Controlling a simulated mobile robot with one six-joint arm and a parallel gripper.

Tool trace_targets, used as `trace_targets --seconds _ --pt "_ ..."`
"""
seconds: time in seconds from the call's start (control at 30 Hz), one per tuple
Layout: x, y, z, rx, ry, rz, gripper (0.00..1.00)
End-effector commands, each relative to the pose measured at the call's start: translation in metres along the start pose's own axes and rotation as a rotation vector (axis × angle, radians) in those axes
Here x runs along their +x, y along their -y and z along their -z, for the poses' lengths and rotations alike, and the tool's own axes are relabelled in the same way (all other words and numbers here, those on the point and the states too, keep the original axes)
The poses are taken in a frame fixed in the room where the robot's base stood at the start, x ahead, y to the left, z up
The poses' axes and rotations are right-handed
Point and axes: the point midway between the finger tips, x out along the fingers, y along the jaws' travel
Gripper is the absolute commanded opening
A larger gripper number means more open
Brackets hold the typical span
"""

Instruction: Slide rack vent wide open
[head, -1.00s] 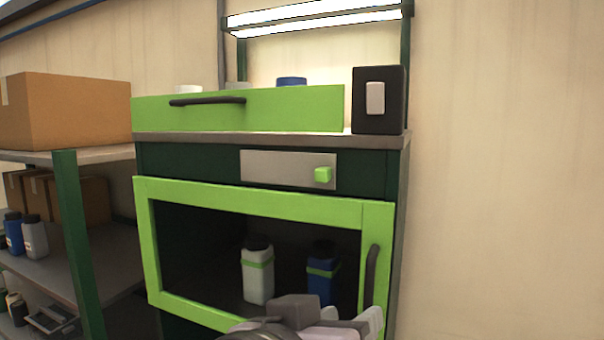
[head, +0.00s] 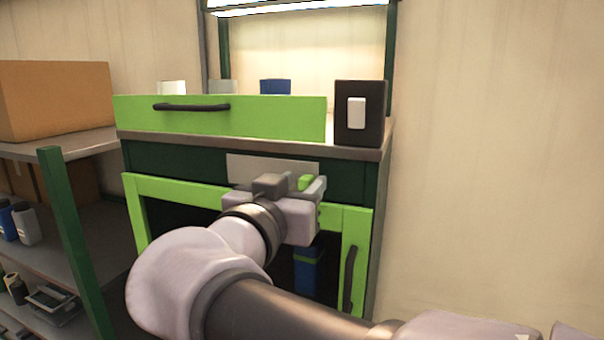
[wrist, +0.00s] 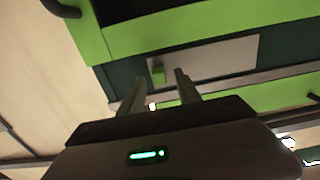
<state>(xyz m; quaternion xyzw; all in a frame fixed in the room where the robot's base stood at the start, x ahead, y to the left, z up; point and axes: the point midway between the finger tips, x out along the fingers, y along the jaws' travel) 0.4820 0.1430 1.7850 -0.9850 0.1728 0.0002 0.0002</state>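The rack vent is a grey panel (head: 250,168) with a green square knob (head: 305,182) at its right part, set in the dark green front of the cabinet. In the wrist view the grey panel (wrist: 215,62) and green knob (wrist: 157,71) appear rotated. My gripper (head: 310,190) is in front of the knob and hides the panel's lower part in the head view. In the wrist view my gripper (wrist: 161,77) is open, its two fingers apart with the knob between them in the picture. Whether the fingers touch the knob I cannot tell.
A green drawer front (head: 270,118) lies above the vent. A green-framed door (head: 355,225) with a dark handle (head: 349,275) lies below, partly behind my arm. A black switch box (head: 360,113) stands on top. A shelf with a cardboard box (head: 55,100) stands at left.

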Motion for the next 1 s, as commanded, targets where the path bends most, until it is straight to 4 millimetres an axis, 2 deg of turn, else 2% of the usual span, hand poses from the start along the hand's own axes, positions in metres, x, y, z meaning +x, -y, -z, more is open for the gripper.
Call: trace_targets --seconds 0.1,0.37,0.5,0.57,1.0 --pt "0.0061 -0.0005 -0.0001 0.000 0.001 -0.001 0.40" --pt "0.0067 -0.0002 -0.0007 0.000 0.000 0.000 0.38" --pt "0.0066 -0.0003 -0.0006 0.000 0.000 0.000 0.11" --pt "0.0065 -0.0003 -0.0005 0.000 0.000 0.000 0.00" --pt "0.0064 -0.0003 -0.0004 0.000 0.000 0.000 0.00"
